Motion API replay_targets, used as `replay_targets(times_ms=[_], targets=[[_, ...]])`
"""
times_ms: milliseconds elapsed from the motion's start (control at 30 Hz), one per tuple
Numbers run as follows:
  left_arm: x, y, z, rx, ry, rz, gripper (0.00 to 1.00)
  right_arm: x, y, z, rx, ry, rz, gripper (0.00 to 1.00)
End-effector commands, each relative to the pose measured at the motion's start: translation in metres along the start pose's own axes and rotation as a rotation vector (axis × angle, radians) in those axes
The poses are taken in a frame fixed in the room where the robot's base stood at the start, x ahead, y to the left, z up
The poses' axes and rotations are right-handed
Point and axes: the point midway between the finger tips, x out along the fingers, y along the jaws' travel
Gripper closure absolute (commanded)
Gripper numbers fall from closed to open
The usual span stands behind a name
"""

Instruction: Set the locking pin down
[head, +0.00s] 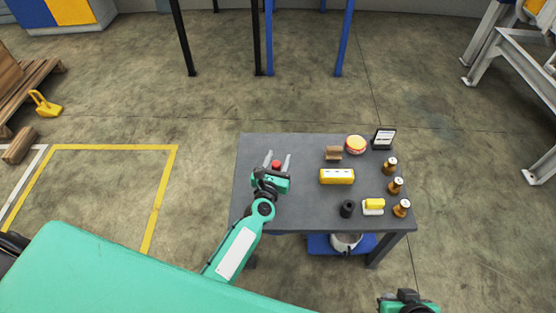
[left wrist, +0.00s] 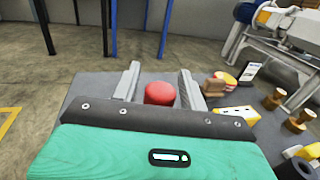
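A red rounded piece (head: 276,164), which may be the head of the locking pin, is at the left part of the grey table (head: 300,215). It also shows in the left wrist view (left wrist: 160,94). My left gripper (head: 277,160) is over the table with its two grey fingers spread, one on each side of the red piece. In the left wrist view narrow gaps show between the fingers and the red piece. Whatever is below the red top is hidden by the gripper body. My right gripper (head: 406,303) is only partly in view at the bottom edge; its fingers cannot be made out.
To the right on the table are a yellow box (head: 337,177), brown block (head: 333,153), red-yellow round thing (head: 356,144), framed sign (head: 384,138), black cylinder (head: 347,209), yellow-white piece (head: 373,206) and brass-coloured pieces (head: 396,185). The table's front left is clear.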

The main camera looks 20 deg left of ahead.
Motion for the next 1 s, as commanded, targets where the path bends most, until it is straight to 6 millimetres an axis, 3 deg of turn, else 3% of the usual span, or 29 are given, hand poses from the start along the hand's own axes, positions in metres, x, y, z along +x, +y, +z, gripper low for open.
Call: replay_targets(times_ms=[467, 1000], targets=[[0.0, 0.0, 0.004, -0.001, 0.0, 0.0, 0.52, -0.007, 0.005, 0.003, 0.005, -0.039, 0.013, 1.0], [-0.099, 0.0, 0.002, 0.0, 0.001, 0.0, 0.52, -0.004, 0.003, 0.001, 0.004, -0.016, 0.007, 1.0]])
